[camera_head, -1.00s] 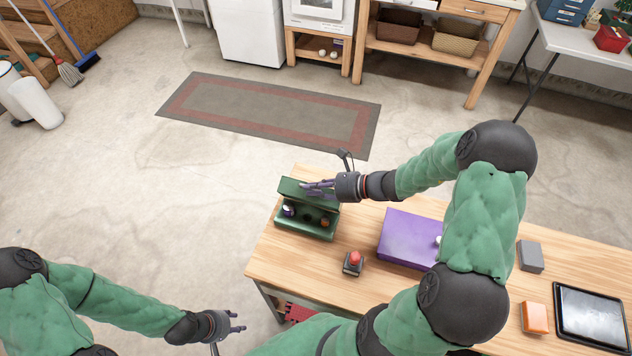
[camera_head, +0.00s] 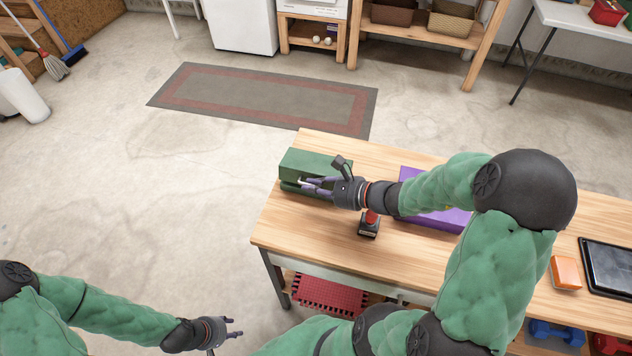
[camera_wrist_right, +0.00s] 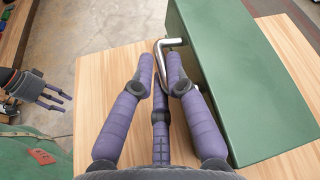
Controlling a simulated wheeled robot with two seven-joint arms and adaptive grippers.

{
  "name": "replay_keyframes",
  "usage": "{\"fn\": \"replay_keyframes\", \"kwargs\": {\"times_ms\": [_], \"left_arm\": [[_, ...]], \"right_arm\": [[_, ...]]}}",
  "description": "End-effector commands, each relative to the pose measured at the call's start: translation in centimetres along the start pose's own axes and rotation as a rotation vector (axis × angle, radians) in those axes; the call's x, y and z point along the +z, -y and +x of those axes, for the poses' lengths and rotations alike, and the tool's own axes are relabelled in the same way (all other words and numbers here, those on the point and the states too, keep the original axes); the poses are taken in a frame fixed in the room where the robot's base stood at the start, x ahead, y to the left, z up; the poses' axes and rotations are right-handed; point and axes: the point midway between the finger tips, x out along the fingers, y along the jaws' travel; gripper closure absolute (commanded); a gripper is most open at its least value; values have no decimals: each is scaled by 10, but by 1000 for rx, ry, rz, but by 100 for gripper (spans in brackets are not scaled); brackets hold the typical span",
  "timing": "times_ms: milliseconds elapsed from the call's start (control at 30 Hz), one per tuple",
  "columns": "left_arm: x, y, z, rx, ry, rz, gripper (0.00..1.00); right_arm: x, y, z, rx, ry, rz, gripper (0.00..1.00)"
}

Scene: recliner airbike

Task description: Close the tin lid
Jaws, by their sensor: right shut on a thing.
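The green tin (camera_head: 312,163) sits at the left end of the wooden table, with its lid down over the body. A dark line shows between lid and body at its left front, so I cannot tell if it is fully shut. In the right wrist view the lid's flat green top (camera_wrist_right: 235,85) fills the right side, with a bent metal handle (camera_wrist_right: 160,45) on its near side. My right gripper (camera_head: 308,184) is at the tin's front, its purple fingers (camera_wrist_right: 163,68) closed around the handle. My left gripper (camera_head: 232,328) is off the table, fingers spread and empty.
A red-topped button device (camera_head: 369,226) stands just below my right gripper. A purple box (camera_head: 440,215) is partly hidden behind my right arm. An orange block (camera_head: 566,272) and a dark tablet (camera_head: 610,268) lie at the right. Floor left of the table is clear.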

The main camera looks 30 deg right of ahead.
Motion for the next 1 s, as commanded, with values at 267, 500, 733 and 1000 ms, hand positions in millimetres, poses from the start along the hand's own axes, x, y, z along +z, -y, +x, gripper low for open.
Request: {"fn": "replay_keyframes", "kwargs": {"times_ms": [267,500,733,1000], "left_arm": [[-1,5,13,0,0,0,60],[-1,5,15,0,0,0,60],[-1,5,15,0,0,0,60],[-1,5,15,0,0,0,60]], "right_arm": [[-11,-19,7,12,6,3,100],[-13,-22,8,13,6,4,100],[-14,-21,8,11,4,4,67],[-13,-18,6,6,1,3,67]]}}
